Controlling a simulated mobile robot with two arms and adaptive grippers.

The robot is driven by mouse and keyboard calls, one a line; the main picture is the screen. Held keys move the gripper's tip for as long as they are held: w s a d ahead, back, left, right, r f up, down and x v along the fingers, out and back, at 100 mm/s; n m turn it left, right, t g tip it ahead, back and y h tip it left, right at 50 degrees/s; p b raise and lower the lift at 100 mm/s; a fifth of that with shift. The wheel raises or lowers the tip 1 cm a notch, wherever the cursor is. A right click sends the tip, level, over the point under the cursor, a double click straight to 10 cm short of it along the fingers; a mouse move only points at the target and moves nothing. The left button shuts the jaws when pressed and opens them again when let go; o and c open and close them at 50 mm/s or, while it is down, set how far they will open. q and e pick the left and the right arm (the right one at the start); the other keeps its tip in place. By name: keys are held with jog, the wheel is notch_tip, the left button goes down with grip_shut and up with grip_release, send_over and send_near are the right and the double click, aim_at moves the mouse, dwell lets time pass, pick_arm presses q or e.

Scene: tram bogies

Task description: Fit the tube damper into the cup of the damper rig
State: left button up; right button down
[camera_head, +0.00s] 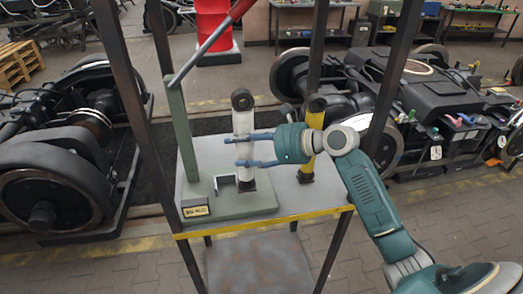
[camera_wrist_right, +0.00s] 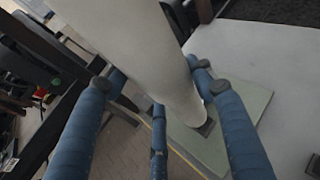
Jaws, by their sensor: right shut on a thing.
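The tube damper (camera_head: 243,124) is a pale upright tube with a black eye on top and a dark lower end. My right gripper (camera_head: 243,151) is shut on its middle, with blue fingers across it. The right wrist view shows the pale tube (camera_wrist_right: 140,45) running down between my fingers (camera_wrist_right: 160,110). The damper rig (camera_head: 180,135) has a green base, a green post and a red-tipped lever. A small green bracket (camera_head: 224,182), perhaps the cup, stands on the base. The damper's lower end is beside its right side; I cannot tell whether it touches. My left gripper is out of view.
A yellow damper (camera_head: 314,115) stands behind my right gripper. The rig is on a grey table (camera_head: 285,205) with a yellow front edge. Dark frame posts (camera_head: 130,100) rise around the table. Bogies with wheels (camera_head: 50,180) stand left and right. The table's right front is clear.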

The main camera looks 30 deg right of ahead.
aim_at(250, 148)
jog(key=p+x, duration=0.2)
jog(key=x, duration=0.6)
jog(key=shift+w, duration=0.15)
jog(key=shift+f, duration=0.1)
jog(key=c, duration=0.7)
grip_release()
jog(key=shift+f, duration=0.25)
jog(key=b+v, duration=0.1)
jog(key=v, duration=1)
jog(key=shift+a+b, duration=0.1)
jog(key=shift+b, duration=0.25)
jog(key=shift+s+d+r, duration=0.35)
jog(key=shift+s+r, duration=0.05)
jog(key=shift+s, duration=0.1)
